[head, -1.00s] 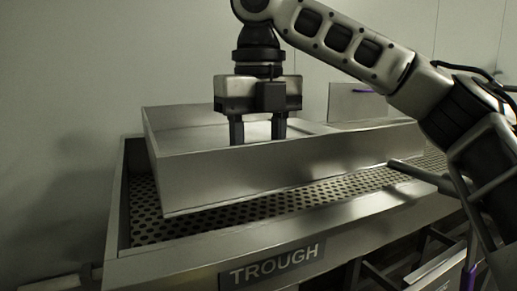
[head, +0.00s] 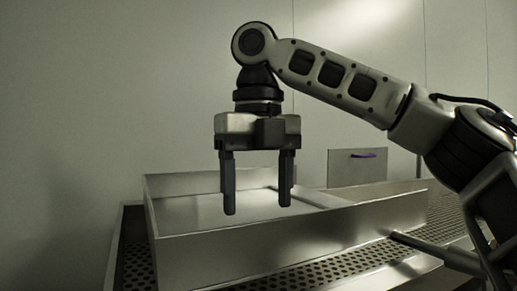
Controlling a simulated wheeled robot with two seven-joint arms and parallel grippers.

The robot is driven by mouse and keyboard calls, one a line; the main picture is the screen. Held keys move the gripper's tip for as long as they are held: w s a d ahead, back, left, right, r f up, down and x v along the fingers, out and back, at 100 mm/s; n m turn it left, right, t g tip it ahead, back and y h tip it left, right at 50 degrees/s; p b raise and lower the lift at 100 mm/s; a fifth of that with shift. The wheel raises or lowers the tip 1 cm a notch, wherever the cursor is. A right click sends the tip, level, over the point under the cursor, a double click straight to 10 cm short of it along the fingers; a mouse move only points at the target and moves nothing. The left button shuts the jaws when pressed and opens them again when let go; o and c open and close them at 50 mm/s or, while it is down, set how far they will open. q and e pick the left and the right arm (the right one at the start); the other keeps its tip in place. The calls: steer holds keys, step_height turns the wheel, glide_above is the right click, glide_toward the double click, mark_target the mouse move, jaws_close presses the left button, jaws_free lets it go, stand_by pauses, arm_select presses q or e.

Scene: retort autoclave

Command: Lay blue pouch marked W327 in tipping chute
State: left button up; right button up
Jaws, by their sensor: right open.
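My right gripper (head: 257,192) points straight down with its two dark fingers apart, empty, above the steel open-topped box (head: 300,240), which looks like the chute. The gripper covers part of the box's inside. The visible part of the box floor looks bare, but the near wall hides the rest. No blue pouch and no W327 mark can be made out in this view. My left gripper does not show.
The box sits over a trough with a perforated floor (head: 350,262). A grey bar (head: 435,252) sticks out at its right. A grey panel with a purple handle (head: 363,155) stands behind. The pale wall is clear at left.

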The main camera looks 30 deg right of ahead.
step_height(320, 180, up, 7)
stand_by(0.3)
steer(key=shift+f, duration=0.1)
stand_by(0.4)
